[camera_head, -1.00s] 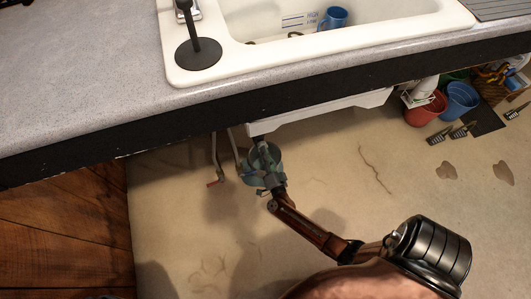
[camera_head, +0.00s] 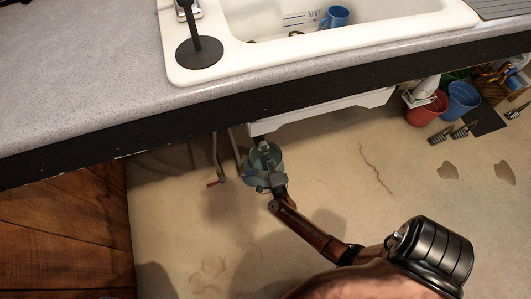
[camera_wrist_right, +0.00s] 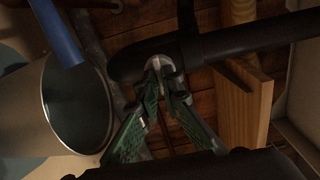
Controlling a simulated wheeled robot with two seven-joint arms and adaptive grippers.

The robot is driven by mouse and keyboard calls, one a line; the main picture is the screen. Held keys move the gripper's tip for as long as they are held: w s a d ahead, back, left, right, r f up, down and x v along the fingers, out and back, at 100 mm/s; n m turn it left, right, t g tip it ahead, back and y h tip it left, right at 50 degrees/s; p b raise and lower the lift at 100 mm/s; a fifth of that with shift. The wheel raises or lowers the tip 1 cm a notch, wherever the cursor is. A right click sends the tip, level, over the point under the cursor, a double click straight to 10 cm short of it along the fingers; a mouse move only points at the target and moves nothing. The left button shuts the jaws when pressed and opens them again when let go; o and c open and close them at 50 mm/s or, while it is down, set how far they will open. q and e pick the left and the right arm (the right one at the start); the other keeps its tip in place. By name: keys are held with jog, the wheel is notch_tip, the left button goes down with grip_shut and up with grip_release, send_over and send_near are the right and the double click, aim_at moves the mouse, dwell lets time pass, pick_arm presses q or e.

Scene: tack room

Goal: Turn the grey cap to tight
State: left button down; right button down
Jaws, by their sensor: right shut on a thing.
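The grey cap (camera_wrist_right: 159,64) shows in the right wrist view at the joint of a black drain pipe (camera_wrist_right: 225,47). The green-padded fingers of my right gripper (camera_wrist_right: 165,86) close on it from both sides, and their tips cover part of it. In the head view my right gripper (camera_head: 264,167) reaches under the sink's front edge, where I cannot make out the cap. My left gripper is in neither view.
The counter edge (camera_head: 130,130) and white sink (camera_head: 350,32) overhang the work spot. A grey bucket (camera_wrist_right: 30,115) stands close beside the gripper in the wrist view. Thin pipes (camera_head: 215,160) hang to the left. Red (camera_head: 424,110) and blue (camera_head: 462,100) pots stand right.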

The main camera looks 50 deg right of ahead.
jog(key=shift+f, duration=0.1)
dwell(0.3)
jog(key=c, duration=2.1)
grip_release()
